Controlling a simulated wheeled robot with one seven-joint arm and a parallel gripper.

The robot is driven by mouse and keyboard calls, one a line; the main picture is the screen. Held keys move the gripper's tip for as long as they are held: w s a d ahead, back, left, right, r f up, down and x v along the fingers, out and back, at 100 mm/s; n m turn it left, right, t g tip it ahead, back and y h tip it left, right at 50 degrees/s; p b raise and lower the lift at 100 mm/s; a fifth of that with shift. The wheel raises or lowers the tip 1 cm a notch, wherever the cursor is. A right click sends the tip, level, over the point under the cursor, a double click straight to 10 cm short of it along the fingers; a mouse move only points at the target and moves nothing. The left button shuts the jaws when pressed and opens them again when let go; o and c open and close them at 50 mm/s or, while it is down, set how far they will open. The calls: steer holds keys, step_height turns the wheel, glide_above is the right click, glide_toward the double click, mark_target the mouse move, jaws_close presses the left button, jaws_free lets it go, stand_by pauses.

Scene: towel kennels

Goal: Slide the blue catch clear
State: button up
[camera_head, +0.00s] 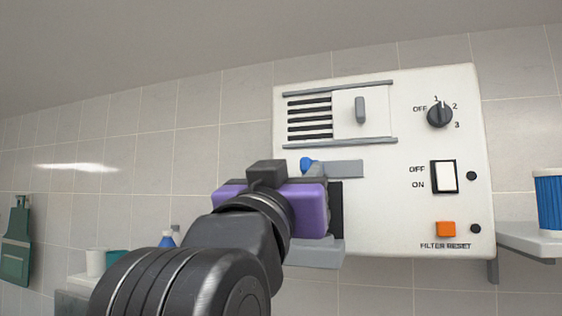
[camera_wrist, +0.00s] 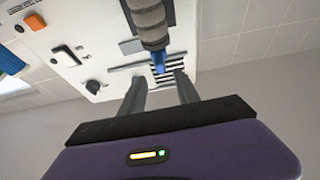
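The blue catch (camera_head: 306,164) shows just above my gripper in the head view, at the left end of a grey bar (camera_head: 343,169) on the white panel (camera_head: 385,220). In the wrist view a blue piece (camera_wrist: 158,62), seemingly the catch, lies at the end of a grey ribbed cylinder (camera_wrist: 150,22). My gripper's two grey fingers (camera_wrist: 160,77) are apart, with the blue piece between or just beyond their tips in the picture. I see no contact. In the head view my purple gripper body hides the fingers and the cylinder.
The panel carries a vent with a sliding cover (camera_head: 361,111), a dial (camera_head: 440,114), a rocker switch (camera_head: 445,177) and an orange button (camera_head: 446,229). A grey ledge (camera_head: 318,254) juts out below my gripper. A shelf (camera_head: 530,241) with a blue container (camera_head: 550,204) is at right.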

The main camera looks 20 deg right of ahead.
mark_target(304, 164)
steer(key=p+x, duration=0.3)
steer(key=x, duration=0.4)
steer(key=shift+w+d, duration=0.15)
steer(key=shift+w, duration=0.2)
jaws_close()
stand_by(1.1)
